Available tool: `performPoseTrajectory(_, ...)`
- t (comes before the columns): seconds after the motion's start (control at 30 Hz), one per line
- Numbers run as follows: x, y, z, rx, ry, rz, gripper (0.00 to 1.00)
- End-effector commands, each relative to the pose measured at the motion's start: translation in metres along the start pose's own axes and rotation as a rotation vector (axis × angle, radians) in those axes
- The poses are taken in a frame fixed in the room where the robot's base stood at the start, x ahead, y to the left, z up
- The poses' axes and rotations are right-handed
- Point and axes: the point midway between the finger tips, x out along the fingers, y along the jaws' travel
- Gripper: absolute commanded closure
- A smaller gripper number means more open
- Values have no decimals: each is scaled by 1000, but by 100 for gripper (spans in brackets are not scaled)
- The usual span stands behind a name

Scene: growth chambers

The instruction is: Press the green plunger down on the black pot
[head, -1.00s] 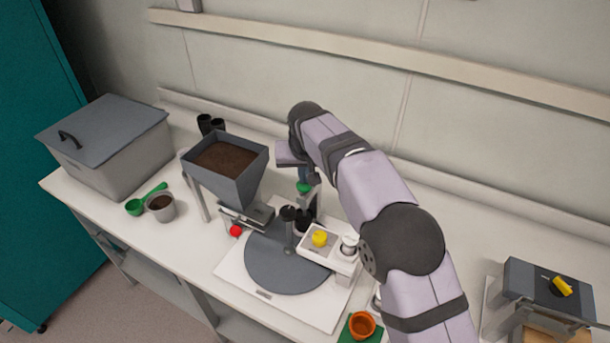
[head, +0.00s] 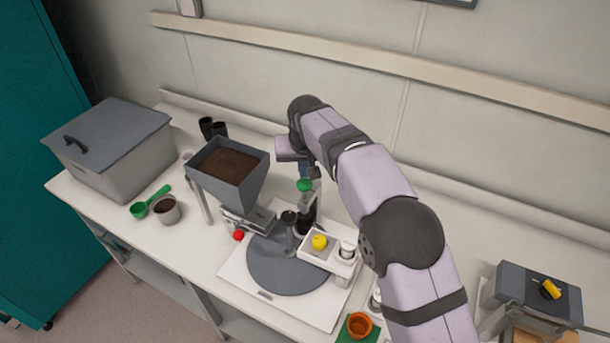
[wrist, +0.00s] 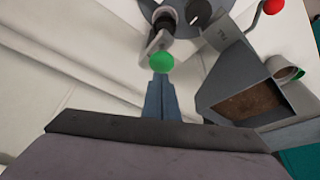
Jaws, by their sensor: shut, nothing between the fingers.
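The green plunger knob (head: 305,185) sits on top of an upright press at the back of the round grey turntable (head: 268,267). It also shows in the wrist view (wrist: 161,63), just ahead of my fingertips. The black pot (head: 304,226) stands below the plunger on the turntable and is partly hidden. My gripper (head: 306,172) is shut and points down right above the green knob; in the wrist view its closed blue-grey fingers (wrist: 158,84) appear just at the knob. I cannot tell whether they touch it.
A soil-filled hopper (head: 228,172) stands close on the left. A red knob (head: 238,235), a grey cup (head: 166,211) and an orange pot (head: 359,325) are nearby. The wall is behind.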

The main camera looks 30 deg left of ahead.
Motion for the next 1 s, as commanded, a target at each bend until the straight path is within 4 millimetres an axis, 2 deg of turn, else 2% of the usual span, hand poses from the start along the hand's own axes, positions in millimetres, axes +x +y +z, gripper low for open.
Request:
performPoseTrajectory(0.03,-9,0,-4,0,1,0,100)
performPoseTrajectory(0.5,-47,0,-20,0,2,-1,100)
performPoseTrajectory(1.0,-50,0,-22,0,3,-1,100)
